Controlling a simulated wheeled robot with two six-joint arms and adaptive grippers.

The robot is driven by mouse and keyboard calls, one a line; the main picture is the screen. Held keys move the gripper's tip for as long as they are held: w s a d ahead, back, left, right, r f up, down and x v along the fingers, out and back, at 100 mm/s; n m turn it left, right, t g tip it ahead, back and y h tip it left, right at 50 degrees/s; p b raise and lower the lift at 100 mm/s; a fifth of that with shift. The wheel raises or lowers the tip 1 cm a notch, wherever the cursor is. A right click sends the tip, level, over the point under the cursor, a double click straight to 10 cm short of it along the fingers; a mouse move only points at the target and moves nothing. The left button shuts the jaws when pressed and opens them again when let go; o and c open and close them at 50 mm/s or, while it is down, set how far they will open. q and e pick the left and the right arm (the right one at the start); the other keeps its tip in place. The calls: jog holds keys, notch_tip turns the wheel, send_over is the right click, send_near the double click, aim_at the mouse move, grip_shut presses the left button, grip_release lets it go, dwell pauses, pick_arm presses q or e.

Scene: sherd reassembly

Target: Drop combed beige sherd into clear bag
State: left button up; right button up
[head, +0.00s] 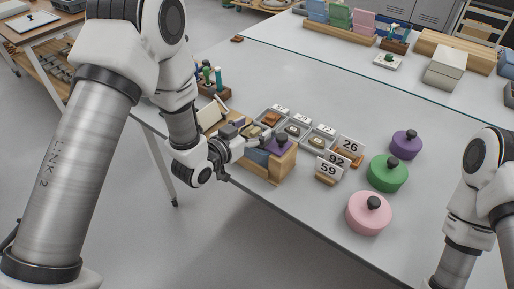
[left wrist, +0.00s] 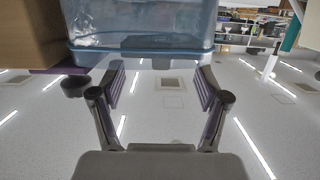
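My left gripper (head: 250,141) is at the near edge of the table, beside a wooden box. In the left wrist view its two fingers (left wrist: 160,84) stand wide apart with nothing between them. A bluish see-through container (left wrist: 140,28) fills the top of that view, just beyond the fingertips; I cannot tell whether it is the clear bag. In the head view a blue patch (head: 257,156) shows at the wooden box. Small trays behind the gripper hold sherds, one of them beige (head: 292,130); its combing is too small to tell. My right gripper is out of view.
The wooden box (head: 277,168) has a purple knobbed piece (head: 283,140) on top. Number cards 26, 92 and 59 (head: 328,169) stand to its right. Pink (head: 368,212), green (head: 387,173) and purple (head: 406,144) knobbed discs lie farther right.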

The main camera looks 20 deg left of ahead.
pick_arm(q)
jog(key=shift+o, duration=0.4)
jog(key=v, duration=0.7)
jog(key=shift+s, duration=0.2)
jog(key=shift+a, duration=0.1)
jog(key=s+f+n+g+y+p, duration=0.1)
jog(key=s+f+g+y+p, duration=0.2)
jog(key=s+f+g+p, duration=0.8)
jog(key=s+a+f+n+g+y+b, duration=0.1)
jog(key=s+a+f+g+b, duration=0.1)
jog(key=s+f, duration=0.3)
jog(key=s+a+f+n+g+y+b, duration=0.1)
jog(key=s+a+f+n+b, duration=0.1)
jog(key=s+f, duration=0.4)
jog(key=s, duration=0.5)
jog(key=shift+a+g+b, duration=0.3)
jog(key=shift+g, duration=0.1)
